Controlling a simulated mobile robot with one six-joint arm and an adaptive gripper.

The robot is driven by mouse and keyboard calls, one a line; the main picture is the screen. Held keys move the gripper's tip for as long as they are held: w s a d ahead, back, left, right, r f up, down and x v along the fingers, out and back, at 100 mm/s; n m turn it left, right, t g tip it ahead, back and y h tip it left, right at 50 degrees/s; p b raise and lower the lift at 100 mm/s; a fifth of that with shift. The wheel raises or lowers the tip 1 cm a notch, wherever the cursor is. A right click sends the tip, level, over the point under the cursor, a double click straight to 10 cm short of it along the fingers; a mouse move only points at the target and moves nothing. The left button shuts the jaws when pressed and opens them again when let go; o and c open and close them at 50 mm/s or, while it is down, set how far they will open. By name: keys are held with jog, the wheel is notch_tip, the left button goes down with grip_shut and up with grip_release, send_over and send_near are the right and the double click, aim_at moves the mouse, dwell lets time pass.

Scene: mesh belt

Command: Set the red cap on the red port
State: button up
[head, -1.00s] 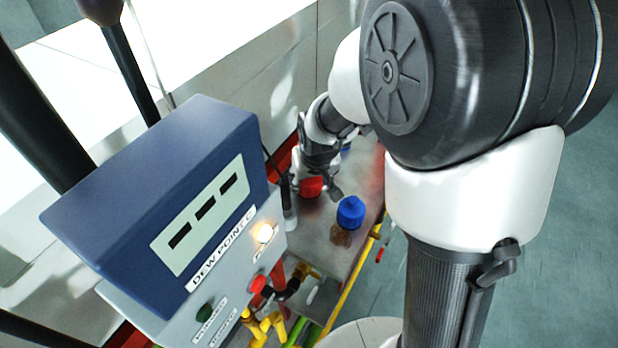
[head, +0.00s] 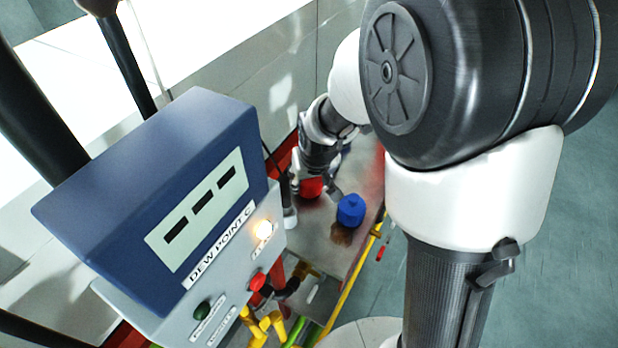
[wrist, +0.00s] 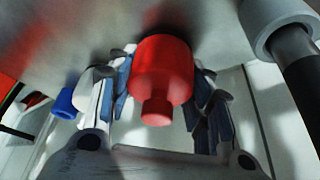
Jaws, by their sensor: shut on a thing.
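The red cap (head: 311,187) shows in the head view at the metal top, partly behind my gripper (head: 322,180). In the wrist view the red cap (wrist: 163,75) has a wide body and a narrower knob toward the camera. My gripper (wrist: 160,95) is shut on it, with a finger on either side. The wide end of the cap faces the metal surface, with a dark shadow beside it. I cannot tell whether it touches the surface. I cannot make out the red port apart from the cap.
A blue cap (head: 351,210) stands on the metal top (head: 345,262), right of my gripper. A dark rod with a pale collar (head: 290,218) is close on the left. The blue dew point box (head: 150,190) stands in the left foreground. Yellow pipes (head: 262,328) run below it.

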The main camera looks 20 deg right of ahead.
jog(key=shift+f, duration=0.25)
jog(key=o, duration=0.8)
jog(key=shift+r, duration=0.2)
jog(key=shift+p+v, duration=3.6)
jog(key=shift+v, duration=1.8)
